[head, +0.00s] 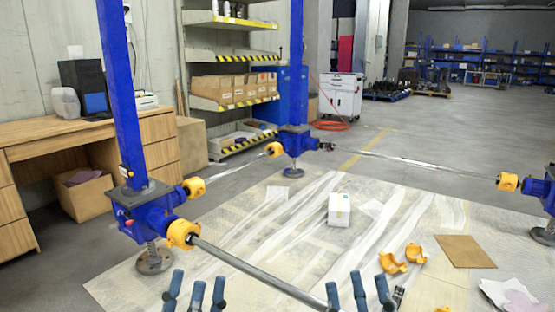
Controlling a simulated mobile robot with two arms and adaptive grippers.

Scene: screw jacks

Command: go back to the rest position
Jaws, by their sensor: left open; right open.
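My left gripper (195,287) shows at the bottom edge, left of centre, with its blue-grey fingers spread and nothing between them. My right gripper (358,285) is at the bottom edge, right of centre, also open and empty. Both point up in the picture and stand apart from each other. The arms behind them are out of view. The near blue screw jack (147,211) is up and to the left of my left gripper, with yellow couplings. A second screw jack (294,141) stands further back, and a third (550,188) is cut by the right edge.
A steel shaft (250,268) runs diagonally between the grippers in the picture. A white box (339,209), orange coupling halves (392,262), a brown sheet (464,251) and crumpled paper (508,293) lie on the film-covered floor. A wooden desk (75,140) stands at left.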

